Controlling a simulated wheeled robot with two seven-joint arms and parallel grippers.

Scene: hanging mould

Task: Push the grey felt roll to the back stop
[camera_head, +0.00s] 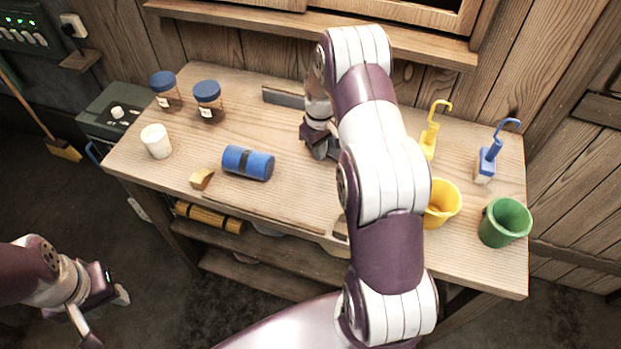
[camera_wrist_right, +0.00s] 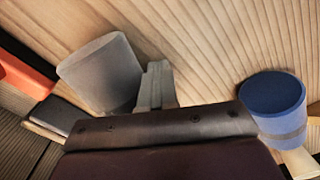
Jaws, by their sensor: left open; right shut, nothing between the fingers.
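The grey felt roll (camera_wrist_right: 100,75) shows in the right wrist view, left of my right gripper's fingers. In the head view it is hidden behind my right arm. My right gripper (camera_wrist_right: 155,85) is shut and empty, low over the table, right beside the roll; I cannot tell whether they touch. It also shows in the head view (camera_head: 320,150), partly covered by my arm. A grey bar, seemingly the back stop (camera_head: 283,97), lies along the table's back; its right end is hidden. My left gripper (camera_head: 106,317) is open and empty, off the table at the lower left.
A blue roll (camera_head: 247,163) with a dark band lies left of my right gripper, by a yellowish block (camera_head: 202,179). A white cup (camera_head: 156,141) and two blue-lidded jars (camera_head: 207,101) stand left. Yellow (camera_head: 442,203) and green (camera_head: 504,222) pots stand right.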

